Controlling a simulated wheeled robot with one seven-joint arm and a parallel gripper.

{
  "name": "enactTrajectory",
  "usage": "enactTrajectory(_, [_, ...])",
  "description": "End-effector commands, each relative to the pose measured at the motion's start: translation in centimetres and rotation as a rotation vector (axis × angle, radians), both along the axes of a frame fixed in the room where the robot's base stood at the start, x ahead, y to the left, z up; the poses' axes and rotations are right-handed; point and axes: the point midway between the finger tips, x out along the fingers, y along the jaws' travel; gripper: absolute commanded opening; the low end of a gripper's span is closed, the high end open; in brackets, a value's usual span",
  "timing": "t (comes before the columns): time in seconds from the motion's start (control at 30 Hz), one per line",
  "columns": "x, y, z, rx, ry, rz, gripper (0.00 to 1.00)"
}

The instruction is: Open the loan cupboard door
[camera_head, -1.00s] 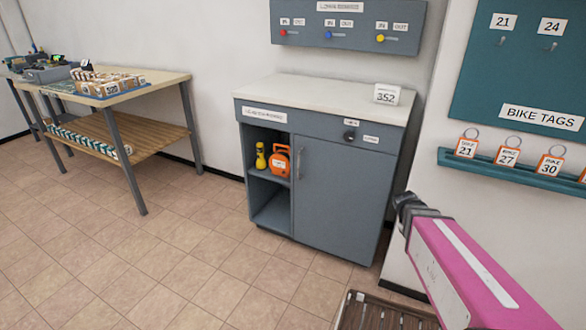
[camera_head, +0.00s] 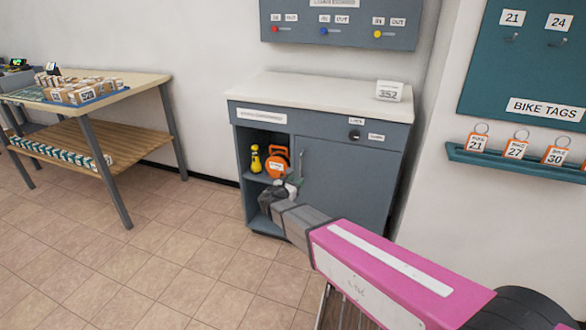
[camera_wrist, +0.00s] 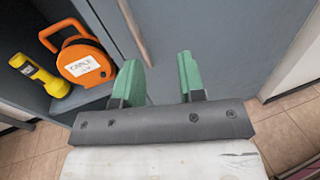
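The grey loan cupboard has a closed door (camera_head: 342,185) on its right side, with a vertical handle (camera_head: 301,165) near the door's left edge. My gripper (camera_head: 292,186) is in front of the cupboard, by the lower part of the handle. In the wrist view my gripper (camera_wrist: 160,78) has its two green fingers apart with nothing between them. The handle (camera_wrist: 136,32) runs up and left beyond the fingers there, apart from them. The door (camera_wrist: 215,45) fills the view behind the fingers.
The open shelf left of the door holds a yellow torch (camera_head: 256,160) and an orange cable reel (camera_head: 277,162). A white 352 sign (camera_head: 389,91) stands on the cupboard top. A table (camera_head: 120,90) with boxes stands left. Floor (camera_head: 190,255) between is clear.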

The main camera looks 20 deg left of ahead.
Motion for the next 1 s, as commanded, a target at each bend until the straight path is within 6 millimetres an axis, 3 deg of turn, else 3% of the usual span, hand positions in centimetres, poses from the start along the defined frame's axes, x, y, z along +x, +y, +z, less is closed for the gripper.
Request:
enactTrajectory(0.1, [-0.5,2.2,0.2,-0.063,-0.02,0.043,0.37])
enactTrajectory(0.2, [-0.3,2.6,0.3,-0.08,-0.024,0.054,0.37])
enactTrajectory(0.37, [1.4,2.2,0.3,-0.079,-0.025,0.053,0.37])
enactTrajectory(0.8, [8.4,0.1,0.3,-0.076,-0.024,0.051,0.37])
enactTrajectory(1.0, [9.6,-0.3,0.3,-0.076,-0.024,0.053,0.37])
